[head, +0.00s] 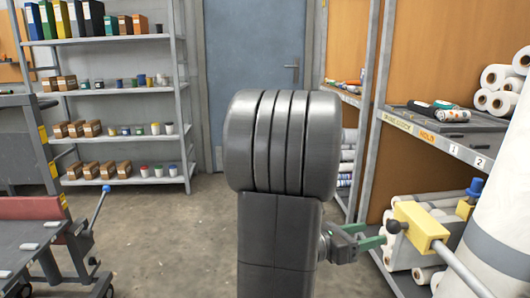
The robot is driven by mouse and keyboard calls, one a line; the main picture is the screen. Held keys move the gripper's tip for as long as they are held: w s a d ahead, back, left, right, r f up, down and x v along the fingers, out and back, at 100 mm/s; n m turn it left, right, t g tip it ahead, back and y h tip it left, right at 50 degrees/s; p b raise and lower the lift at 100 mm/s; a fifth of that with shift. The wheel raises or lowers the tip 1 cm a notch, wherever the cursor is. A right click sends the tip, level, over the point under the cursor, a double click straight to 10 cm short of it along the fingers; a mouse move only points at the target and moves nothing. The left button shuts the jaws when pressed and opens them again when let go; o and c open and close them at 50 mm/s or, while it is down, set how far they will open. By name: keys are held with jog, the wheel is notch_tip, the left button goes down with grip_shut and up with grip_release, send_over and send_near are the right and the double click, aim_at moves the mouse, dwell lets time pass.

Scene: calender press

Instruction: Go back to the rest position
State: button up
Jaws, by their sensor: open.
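My gripper (368,236) shows to the right of my large grey arm, which stands upright in the middle of the view and hides part of the scene. Its greenish fingers point right and are apart, with nothing seen between them. A yellow block (420,226) with a dark knob on a grey rod (462,272) is just right of the fingertips. I cannot tell the exact distance, but a gap shows between them.
A large white roll (497,215) stands at the right edge. A cart (40,235) is at left, shelves (125,90) behind. Floor (170,240) left of my arm is clear, before a blue door (255,65).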

aim_at(389, 229)
jog(key=shift+b+x, duration=0.75)
jog(key=shift+x, duration=3.45)
